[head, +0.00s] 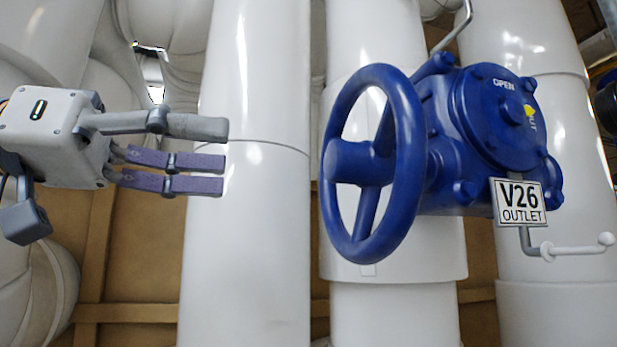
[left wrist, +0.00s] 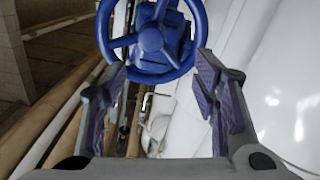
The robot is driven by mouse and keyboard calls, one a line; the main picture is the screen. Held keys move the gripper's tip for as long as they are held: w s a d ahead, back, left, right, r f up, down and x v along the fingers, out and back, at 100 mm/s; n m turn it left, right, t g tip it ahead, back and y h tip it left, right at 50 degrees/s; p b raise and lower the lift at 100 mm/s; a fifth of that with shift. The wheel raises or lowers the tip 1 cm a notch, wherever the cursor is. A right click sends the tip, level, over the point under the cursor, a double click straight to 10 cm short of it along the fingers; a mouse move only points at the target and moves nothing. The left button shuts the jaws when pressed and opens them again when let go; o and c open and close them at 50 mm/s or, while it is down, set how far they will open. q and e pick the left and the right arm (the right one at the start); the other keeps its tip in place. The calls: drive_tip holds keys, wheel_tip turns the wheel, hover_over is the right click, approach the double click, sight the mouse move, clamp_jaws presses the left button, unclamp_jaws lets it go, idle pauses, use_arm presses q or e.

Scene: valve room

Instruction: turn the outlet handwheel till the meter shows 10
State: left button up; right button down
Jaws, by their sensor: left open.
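The blue outlet handwheel (head: 405,165) is on the right of the head view, mounted on a blue valve body (head: 500,120). A plate reading "V26 OUTLET" (head: 520,201) hangs under the valve body, which has an "OPEN" mark and a yellow pointer. My left gripper (head: 226,160) is open and empty, left of the handwheel and apart from it, fingers pointing toward it. In the left wrist view the handwheel (left wrist: 152,40) shows at the top, beyond the open fingers (left wrist: 165,75). No meter reading shows in either view. My right gripper is not in view.
Large white pipes (head: 250,240) stand behind the gripper and the valve. A thin grey rod with a white-tipped handle (head: 580,250) sticks out below the plate. Brown panelling (head: 130,260) lies behind. The space between my left fingers and the wheel looks clear.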

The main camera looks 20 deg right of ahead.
sight(330, 159)
use_arm(q)
drive_tip(key=d, duration=0.3)
drive_tip(key=d+p, duration=0.1)
drive_tip(key=d, duration=0.3)
drive_tip(key=s+d, duration=0.1)
drive_tip(key=d, duration=0.3)
drive_tip(key=shift+r, duration=0.2)
drive_tip(key=shift+d, duration=0.45)
drive_tip(key=shift+f, duration=0.1)
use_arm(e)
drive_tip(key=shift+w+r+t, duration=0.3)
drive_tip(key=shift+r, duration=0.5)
use_arm(q)
clamp_jaws()
